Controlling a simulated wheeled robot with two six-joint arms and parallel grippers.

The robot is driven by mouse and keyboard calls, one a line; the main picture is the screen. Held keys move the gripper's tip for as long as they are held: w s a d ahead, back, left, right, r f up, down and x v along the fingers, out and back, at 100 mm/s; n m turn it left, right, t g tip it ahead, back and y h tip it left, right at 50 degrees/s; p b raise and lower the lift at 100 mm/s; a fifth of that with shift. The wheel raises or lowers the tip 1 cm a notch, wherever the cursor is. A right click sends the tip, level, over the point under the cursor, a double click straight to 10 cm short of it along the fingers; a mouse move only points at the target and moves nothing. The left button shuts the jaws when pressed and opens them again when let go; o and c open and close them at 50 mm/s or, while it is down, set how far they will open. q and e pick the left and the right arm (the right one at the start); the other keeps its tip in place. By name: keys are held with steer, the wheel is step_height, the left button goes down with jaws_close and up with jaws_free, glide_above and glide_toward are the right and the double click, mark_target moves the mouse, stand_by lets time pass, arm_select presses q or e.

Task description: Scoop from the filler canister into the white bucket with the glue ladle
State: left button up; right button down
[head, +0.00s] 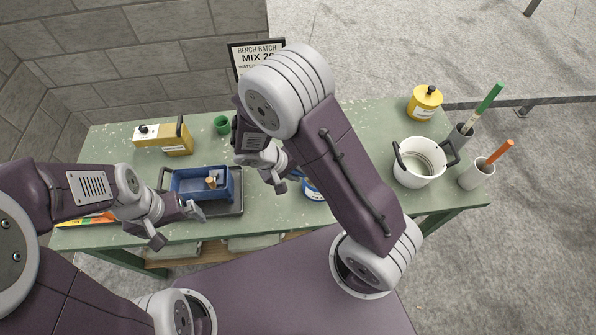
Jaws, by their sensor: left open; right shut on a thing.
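The white bucket (416,181) stands open on the right part of the bench, with dark handles on its sides. A blue-and-white container (314,192) shows partly behind my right arm; I cannot tell whether it is the filler canister. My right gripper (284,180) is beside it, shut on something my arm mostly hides. I cannot make out the glue ladle. My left gripper (176,225) is open and empty at the bench's front edge, in front of the blue tray (228,200).
A yellow lidded pot (425,102), a grey cup (461,138) with a green-handled tool and a white cup (477,174) with an orange-handled tool stand at right. A yellow box (176,143), green cup (222,125) and sign (248,58) are at the back.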

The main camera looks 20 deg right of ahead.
steer(key=shift+f+b, duration=0.1)
steer(key=shift+b, duration=0.2)
steer(key=shift+d+r+p, duration=0.15)
steer(key=shift+r+p, duration=0.15)
steer(key=shift+p, duration=0.1)
steer(key=shift+w+d+r+y+p, duration=0.2)
steer(key=shift+w+d+y+p, duration=0.1)
steer(key=shift+d+p, duration=0.2)
steer(key=shift+a+f, duration=0.1)
stand_by(0.9)
steer(key=shift+s+a+f+b, duration=0.35)
steer(key=shift+a+b, duration=0.2)
steer(key=shift+b, duration=0.8)
steer(key=shift+r, duration=0.15)
